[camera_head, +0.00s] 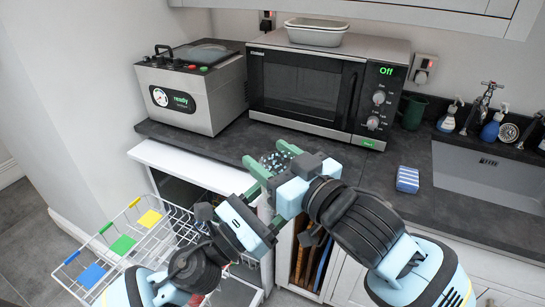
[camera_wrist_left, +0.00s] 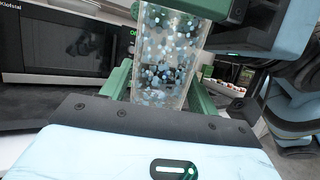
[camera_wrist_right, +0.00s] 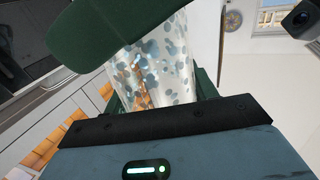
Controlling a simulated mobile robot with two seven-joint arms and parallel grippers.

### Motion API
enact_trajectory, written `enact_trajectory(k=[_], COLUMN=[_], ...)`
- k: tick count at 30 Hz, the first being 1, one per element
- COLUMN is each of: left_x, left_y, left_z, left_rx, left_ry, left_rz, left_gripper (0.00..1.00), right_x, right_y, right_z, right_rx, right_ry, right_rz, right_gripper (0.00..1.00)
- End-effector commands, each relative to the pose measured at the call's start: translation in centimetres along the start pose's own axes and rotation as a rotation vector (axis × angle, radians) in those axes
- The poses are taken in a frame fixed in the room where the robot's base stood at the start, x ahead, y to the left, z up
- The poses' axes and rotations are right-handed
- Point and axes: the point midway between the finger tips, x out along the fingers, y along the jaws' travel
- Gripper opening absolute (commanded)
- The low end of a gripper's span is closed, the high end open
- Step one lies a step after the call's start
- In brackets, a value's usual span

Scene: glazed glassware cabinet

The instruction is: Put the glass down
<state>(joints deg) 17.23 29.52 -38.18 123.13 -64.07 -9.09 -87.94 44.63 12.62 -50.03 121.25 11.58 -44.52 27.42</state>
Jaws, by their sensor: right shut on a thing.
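A clear glass with blue and white dots (camera_head: 275,161) is held in front of the microwave, over the counter's front edge. My right gripper (camera_head: 271,168) is shut on it, with green fingers either side. The glass also shows between green fingers in the right wrist view (camera_wrist_right: 157,75). My left gripper (camera_wrist_left: 160,85) is close below; its fingers stand apart on both sides of the glass (camera_wrist_left: 168,50) in the left wrist view. Whether they touch the glass is unclear. In the head view its fingertips are hidden. The glass's base is hard to see there.
The dark counter (camera_head: 225,150) has free room before the microwave (camera_head: 305,85). A steel appliance (camera_head: 192,90) stands left, a blue sponge (camera_head: 407,179) and sink (camera_head: 490,180) right. Below left, a white wire rack (camera_head: 135,245) with coloured clips sticks out.

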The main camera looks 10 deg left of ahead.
Motion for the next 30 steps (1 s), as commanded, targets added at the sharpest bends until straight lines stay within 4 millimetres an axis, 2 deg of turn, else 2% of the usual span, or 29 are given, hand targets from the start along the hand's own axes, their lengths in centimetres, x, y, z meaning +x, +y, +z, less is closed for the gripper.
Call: enact_trajectory(k=[1,3,14,30], left_x=[0.0,0.0,-0.2,-5.0], left_y=[0.0,0.0,0.0,-0.1], left_z=[0.0,0.0,0.0,0.0], left_rx=[0.0,0.0,-0.001,-0.007], left_ry=[-0.001,0.0,0.0,-0.004], left_rz=[0.0,0.0,0.0,0.003], left_gripper=[0.67,0.76,0.77,0.77], right_x=[0.0,0.0,0.0,0.0], right_y=[0.0,0.0,0.0,0.0], right_z=[-0.1,-0.1,-0.1,-0.1], right_rx=[-0.001,-0.001,0.0,-0.001], right_ry=[0.002,0.002,0.002,0.002], right_rz=[0.0,0.0,0.0,0.0], right_gripper=[0.29,0.29,0.29,0.29])
